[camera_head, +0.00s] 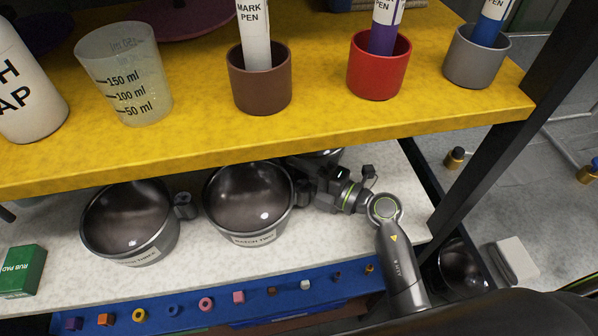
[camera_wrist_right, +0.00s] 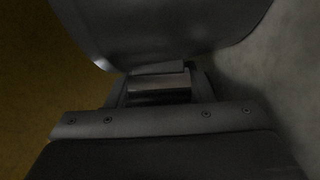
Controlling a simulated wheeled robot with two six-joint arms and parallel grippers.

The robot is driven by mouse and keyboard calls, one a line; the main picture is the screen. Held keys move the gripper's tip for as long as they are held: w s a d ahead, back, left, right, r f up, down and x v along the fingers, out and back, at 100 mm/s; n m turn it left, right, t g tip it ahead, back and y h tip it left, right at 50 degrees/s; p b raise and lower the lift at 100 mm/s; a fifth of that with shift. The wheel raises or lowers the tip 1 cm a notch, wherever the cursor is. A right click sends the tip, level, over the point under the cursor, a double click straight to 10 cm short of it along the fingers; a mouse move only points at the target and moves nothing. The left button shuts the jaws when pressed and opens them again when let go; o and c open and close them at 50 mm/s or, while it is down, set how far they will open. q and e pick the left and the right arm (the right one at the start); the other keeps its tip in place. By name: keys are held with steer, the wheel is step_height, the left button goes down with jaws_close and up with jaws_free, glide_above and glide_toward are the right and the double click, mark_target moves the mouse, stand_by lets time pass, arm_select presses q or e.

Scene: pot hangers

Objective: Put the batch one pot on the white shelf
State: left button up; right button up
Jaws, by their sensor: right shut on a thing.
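The white shelf (camera_head: 220,262) lies beneath the yellow one. My right gripper (camera_head: 318,172) is over its right part, under the yellow shelf edge. A dark, shiny pot (camera_head: 322,155) shows only in part behind the gripper; its label is hidden. In the right wrist view the gripper is shut on a pot handle (camera_wrist_right: 158,88), with the grey pot body (camera_wrist_right: 160,30) just beyond. The batch two pot (camera_head: 246,200) stands upright on the white shelf, left of the gripper, its handle close to it. My left gripper is not in view.
The batch three pot (camera_head: 128,222) stands further left, near a green box (camera_head: 22,270). The yellow shelf (camera_head: 200,150) hangs low over the pots and bears cups and a beaker. A dark post (camera_head: 480,150) stands right of my arm. Another pot (camera_head: 460,268) sits lower right.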

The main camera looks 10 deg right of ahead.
steer(key=o, duration=1)
steer(key=shift+f, duration=0.1)
steer(key=o, duration=0.5)
steer(key=shift+c, duration=0.2)
steer(key=shift+d, duration=0.1)
steer(key=b+v, duration=0.1)
steer(key=v, duration=0.5)
steer(key=shift+s+d+b, duration=0.1)
steer(key=shift+s+b, duration=0.05)
steer(key=shift+b, duration=0.15)
steer(key=shift+s+d, duration=0.35)
steer(key=shift+d, duration=0.05)
